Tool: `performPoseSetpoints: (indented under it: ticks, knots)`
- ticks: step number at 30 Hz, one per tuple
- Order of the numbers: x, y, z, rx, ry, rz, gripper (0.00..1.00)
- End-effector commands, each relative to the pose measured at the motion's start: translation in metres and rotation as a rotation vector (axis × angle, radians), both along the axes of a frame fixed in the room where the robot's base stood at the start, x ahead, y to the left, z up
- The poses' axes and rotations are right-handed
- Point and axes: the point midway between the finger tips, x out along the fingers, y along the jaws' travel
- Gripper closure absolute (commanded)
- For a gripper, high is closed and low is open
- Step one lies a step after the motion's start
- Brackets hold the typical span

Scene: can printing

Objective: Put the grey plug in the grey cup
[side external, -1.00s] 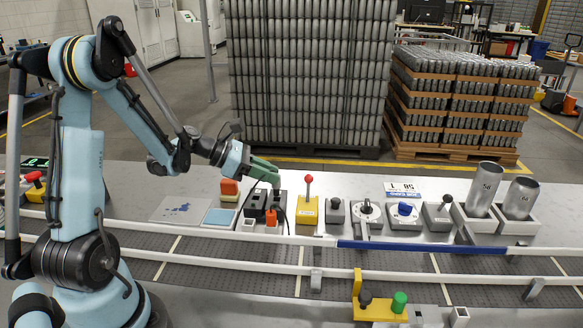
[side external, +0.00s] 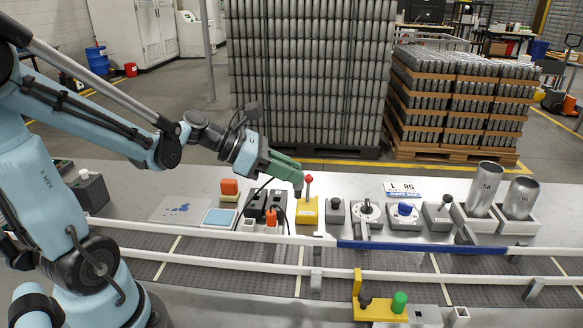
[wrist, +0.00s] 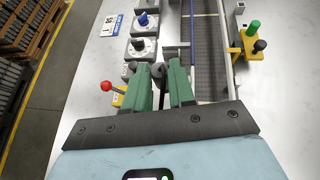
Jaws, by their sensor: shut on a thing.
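My gripper (side external: 297,187) is shut on a dark grey plug (wrist: 158,72), which shows between the green fingers in the wrist view. In the side view the fingers mostly hide the plug. They hang above the bench, just left of the red-ball lever (side external: 308,181). A thin dark cable (side external: 248,200) curves near the gripper and the dark blocks. A small pale grey square holder (side external: 249,225), which may be the grey cup, stands in front of those blocks, below and left of my gripper. Whether it is hollow is too small to tell.
Two dark blocks (side external: 256,205) and an orange plug (side external: 271,217) stand left of the yellow lever base (side external: 307,211). Knob boxes (side external: 405,212) and can holders (side external: 515,226) continue right.

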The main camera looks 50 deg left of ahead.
Motion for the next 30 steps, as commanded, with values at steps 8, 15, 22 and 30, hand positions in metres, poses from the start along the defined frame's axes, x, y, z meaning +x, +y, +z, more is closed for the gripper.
performPoseSetpoints:
  ticks: [8,15,22,30]
  knots:
    - [-0.047,-0.009,-0.005,0.005,0.014,-0.206,1.0]
    - [-0.079,-0.016,-0.004,-0.003,0.001,-0.355,1.0]
    - [-0.081,-0.001,-0.013,-0.005,-0.003,-0.375,1.0]
    - [-0.076,0.03,-0.032,-0.004,-0.002,-0.374,1.0]
